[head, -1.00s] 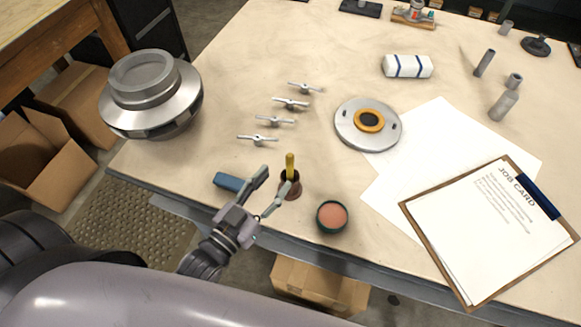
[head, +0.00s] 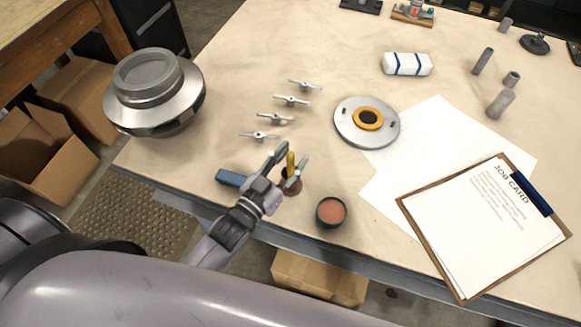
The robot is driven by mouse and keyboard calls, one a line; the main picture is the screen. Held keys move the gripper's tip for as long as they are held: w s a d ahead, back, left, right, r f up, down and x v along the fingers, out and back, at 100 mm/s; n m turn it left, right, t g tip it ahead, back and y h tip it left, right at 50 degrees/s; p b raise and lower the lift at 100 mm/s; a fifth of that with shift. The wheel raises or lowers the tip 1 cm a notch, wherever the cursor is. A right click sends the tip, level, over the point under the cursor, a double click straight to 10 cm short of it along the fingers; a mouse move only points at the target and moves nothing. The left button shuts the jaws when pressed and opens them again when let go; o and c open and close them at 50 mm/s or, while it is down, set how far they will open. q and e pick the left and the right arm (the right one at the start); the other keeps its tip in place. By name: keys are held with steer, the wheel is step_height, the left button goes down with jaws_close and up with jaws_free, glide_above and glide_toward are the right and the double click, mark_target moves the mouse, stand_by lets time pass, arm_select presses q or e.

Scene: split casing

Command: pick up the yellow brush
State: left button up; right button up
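The yellow brush (head: 291,163) stands upright with its yellow handle up, its lower end in a small dark brown pot (head: 293,186) near the table's front edge. My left gripper (head: 291,158) is at the brush, with one finger on each side of the handle. The fingers look apart, and I cannot tell whether either touches the handle. The gripper hides part of the pot. My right gripper is not in view.
A blue block (head: 230,178) lies just left of the gripper. A round tin of reddish paste (head: 331,211) stands to the right. Several small winged metal parts (head: 275,118) lie behind. A metal disc (head: 345,127) and a clipboard (head: 462,285) lie farther right.

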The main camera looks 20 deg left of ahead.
arm_select(q)
steer(key=c, duration=0.4)
jaws_close()
steer(key=shift+r, duration=0.1)
